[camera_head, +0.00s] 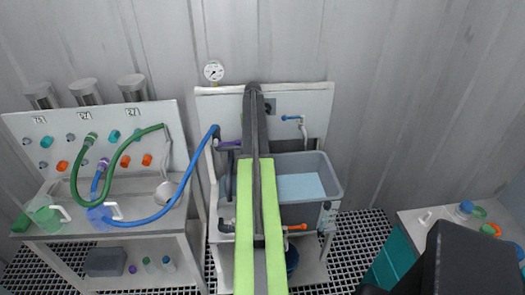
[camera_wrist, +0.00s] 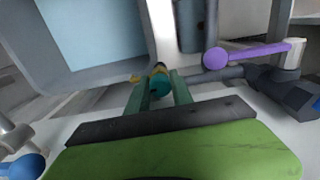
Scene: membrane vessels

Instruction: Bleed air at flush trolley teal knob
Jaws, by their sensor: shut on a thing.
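The teal knob (camera_wrist: 160,86) sits between the two green fingers of my gripper (camera_wrist: 159,80) in the wrist view. The fingers are shut on it, one on each side. A small yellow and dark fitting shows just beyond the knob. In the head view my arm reaches over the flush trolley (camera_head: 320,100) and hides the knob and the fingertips. The trolley carries a grey basin (camera_head: 331,183) with a pale blue inside, right of my arm. The basin also fills the upper left of the wrist view (camera_wrist: 90,78).
A purple lever (camera_wrist: 255,53) lies close right of my fingers in the wrist view. A blue-handled tap (camera_head: 291,118) stands behind the basin. A pressure gauge (camera_head: 214,71) tops the trolley panel. A blue hose (camera_head: 185,180) runs from the left bench to the trolley.

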